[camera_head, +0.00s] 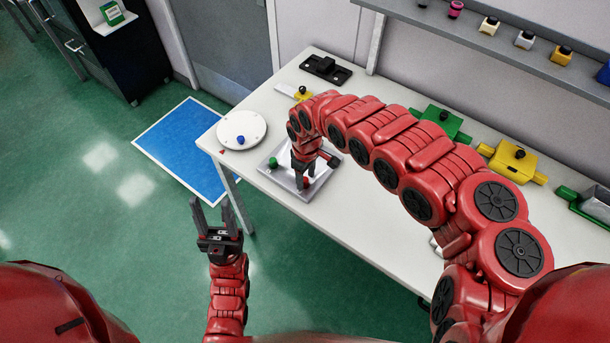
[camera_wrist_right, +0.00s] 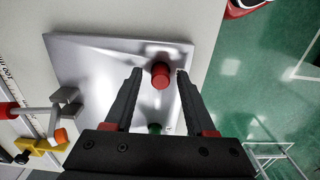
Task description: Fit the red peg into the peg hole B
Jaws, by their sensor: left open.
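The red peg (camera_head: 306,182) stands on the square metal plate (camera_head: 318,187) near the table's front edge. In the right wrist view the red peg (camera_wrist_right: 160,75) is between the fingertips of my right gripper (camera_wrist_right: 158,72), with a gap on both sides. That gripper is open, above the plate (camera_wrist_right: 85,55). A green peg (camera_head: 273,162) is on the same plate; my gripper partly hides it in the wrist view (camera_wrist_right: 154,128). My left gripper (camera_head: 220,212) is open and empty, off the table over the floor. I cannot make out a hole marked B.
A white round disc (camera_head: 229,130) with a blue knob stands on the table (camera_head: 345,228) left of the plate. A black fixture (camera_head: 326,69) and green (camera_head: 440,122) and yellow (camera_head: 513,160) fixtures line the back. A shelf (camera_head: 480,38) hangs above. The table front is mostly clear.

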